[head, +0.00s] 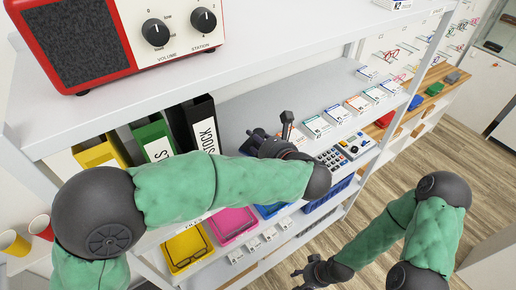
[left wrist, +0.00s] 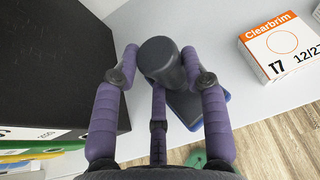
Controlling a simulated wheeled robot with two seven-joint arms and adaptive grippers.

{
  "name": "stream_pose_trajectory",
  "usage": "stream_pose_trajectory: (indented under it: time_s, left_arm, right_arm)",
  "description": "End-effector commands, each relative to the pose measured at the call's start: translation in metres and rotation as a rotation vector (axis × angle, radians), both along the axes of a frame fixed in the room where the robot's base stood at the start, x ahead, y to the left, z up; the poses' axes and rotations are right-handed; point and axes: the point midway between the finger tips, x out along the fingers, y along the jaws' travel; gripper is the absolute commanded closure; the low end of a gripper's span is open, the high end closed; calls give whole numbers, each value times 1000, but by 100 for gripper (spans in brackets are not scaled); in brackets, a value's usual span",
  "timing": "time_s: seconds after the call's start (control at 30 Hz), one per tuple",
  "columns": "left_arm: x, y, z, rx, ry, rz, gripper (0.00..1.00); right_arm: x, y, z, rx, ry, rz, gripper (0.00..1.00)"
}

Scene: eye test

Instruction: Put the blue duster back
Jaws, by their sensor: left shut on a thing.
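The blue duster (left wrist: 160,58) shows in the left wrist view as a dark grey round knob over a flat dark base with a blue edge. My left gripper (left wrist: 163,75) has its purple-grey fingers closed around the knob. I cannot tell whether the base touches the shelf. My right gripper (head: 311,274) is low at the bottom, away from the shelf; its fingers are too small to judge.
A red radio (head: 110,40) sits on the top shelf. Bare shelf (head: 275,100) lies behind the gripper.

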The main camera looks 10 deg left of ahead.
Motion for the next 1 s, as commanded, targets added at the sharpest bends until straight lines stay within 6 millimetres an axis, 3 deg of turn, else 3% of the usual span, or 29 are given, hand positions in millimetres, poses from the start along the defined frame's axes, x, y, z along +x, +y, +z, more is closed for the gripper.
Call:
stream_pose_trajectory:
  time_s: [0.23,0.7,0.73,0.77,0.8,1.0]
  left_arm:
    - [2,3,-31,3,3,0,94]
    - [2,3,-38,0,0,1,94]
    - [2,3,-37,1,1,1,48]
    - [2,3,-37,1,1,1,39]
    - [2,3,-37,1,1,1,33]
    - [2,3,-37,1,1,1,33]
  right_arm:
    - [0,0,2,0,0,0,50]
    - [0,0,-3,0,0,0,50]
    - [0,0,-2,0,0,0,50]
    - [0,0,-2,0,0,0,50]
    - [0,0,-1,0,0,0,50]
    - [0,0,-1,0,0,0,50]
